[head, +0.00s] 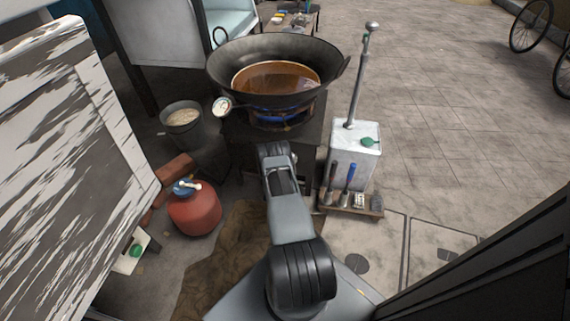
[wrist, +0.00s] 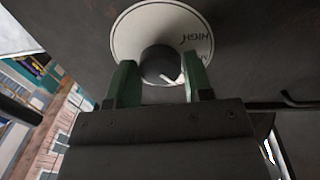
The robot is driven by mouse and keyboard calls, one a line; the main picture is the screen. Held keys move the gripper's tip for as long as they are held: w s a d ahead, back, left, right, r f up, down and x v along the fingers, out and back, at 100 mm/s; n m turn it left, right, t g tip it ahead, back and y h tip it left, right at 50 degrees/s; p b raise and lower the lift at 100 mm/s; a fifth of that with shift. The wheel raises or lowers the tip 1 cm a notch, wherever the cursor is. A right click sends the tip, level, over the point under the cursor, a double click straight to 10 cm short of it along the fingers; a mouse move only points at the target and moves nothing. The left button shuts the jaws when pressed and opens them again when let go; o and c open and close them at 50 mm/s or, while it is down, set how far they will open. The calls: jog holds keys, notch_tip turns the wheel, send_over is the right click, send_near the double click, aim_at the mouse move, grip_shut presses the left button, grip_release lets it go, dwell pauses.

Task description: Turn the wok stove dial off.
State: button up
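The stove dial is a dark round knob (wrist: 160,64) on a white round plate (wrist: 128,38). The plate reads "HIGH" at its right, with another label below it partly hidden. A white pointer mark shows at the knob's lower right. My gripper (wrist: 160,72) is open, with one green finger on each side of the knob; whether they touch it I cannot tell. In the head view the wok (head: 222,70) with brown liquid sits on the stove (head: 240,130), and a blue flame (head: 280,114) burns under it. The dial is hidden in the head view.
A red gas bottle (head: 195,214) and a grey pot (head: 182,118) stand left of the stove. A white canister (head: 352,160) with a tall pump rod stands close on the right, with tools at its foot.

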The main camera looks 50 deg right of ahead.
jog(key=c, duration=0.5)
jog(key=shift+o, duration=0.2)
jog(key=shift+m+y+b, duration=0.3)
jog(key=shift+m+b, duration=0.9)
jog(key=shift+m, duration=2.6)
jog(key=o, duration=0.9)
jog(key=p+v, duration=0.4)
jog(key=v, duration=1)
